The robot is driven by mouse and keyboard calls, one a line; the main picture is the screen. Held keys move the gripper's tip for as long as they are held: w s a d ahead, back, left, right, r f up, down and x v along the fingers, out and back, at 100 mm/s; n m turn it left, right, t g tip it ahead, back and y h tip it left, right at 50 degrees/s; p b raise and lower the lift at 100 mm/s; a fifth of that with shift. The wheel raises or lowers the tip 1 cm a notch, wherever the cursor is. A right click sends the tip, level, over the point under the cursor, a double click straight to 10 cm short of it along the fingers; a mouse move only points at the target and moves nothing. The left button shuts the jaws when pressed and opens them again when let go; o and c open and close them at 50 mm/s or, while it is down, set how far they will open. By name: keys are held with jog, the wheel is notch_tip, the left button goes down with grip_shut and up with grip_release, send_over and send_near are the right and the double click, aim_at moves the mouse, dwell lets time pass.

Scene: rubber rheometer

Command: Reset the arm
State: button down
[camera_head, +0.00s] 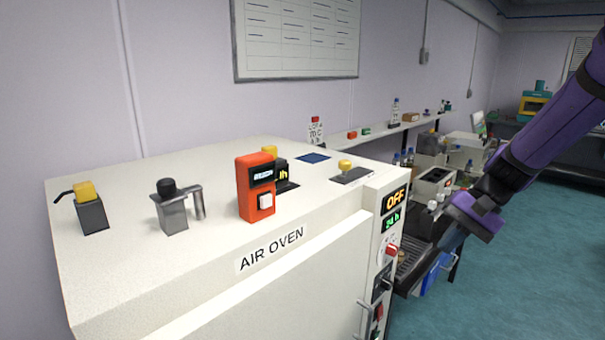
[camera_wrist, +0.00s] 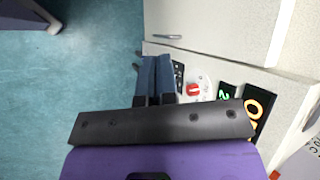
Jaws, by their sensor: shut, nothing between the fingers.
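My gripper (camera_head: 408,282) is at the right of the head view, at the end of my purple arm, pointing down and left beside the front panel of the air oven (camera_head: 200,262). In the wrist view my gripper (camera_wrist: 155,62) has its two dark fingers together with nothing between them. The fingertips appear near the oven's control panel, close to a red knob (camera_wrist: 192,90); I cannot tell whether they touch it.
On the oven top stand an orange device (camera_head: 256,188), a grey block with a black knob (camera_head: 173,212) and a yellow-topped block (camera_head: 91,212). A handle (camera_head: 364,318) projects from the oven front. A crowded bench (camera_head: 465,145) lies behind. The teal floor (camera_head: 525,260) at right is clear.

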jog(key=s+d+r+n+t+h, duration=0.1)
jog(key=s+r+n+t+h, duration=0.1)
jog(key=s+r, duration=0.4)
jog(key=s+d+r+n+t+h, duration=0.1)
jog(key=s+r+n+t+h, duration=0.2)
jog(key=s+r, duration=0.4)
jog(key=s+t+h, duration=0.1)
jog(key=s+h, duration=0.1)
jog(key=s, duration=0.5)
jog(key=shift+n+t, duration=0.3)
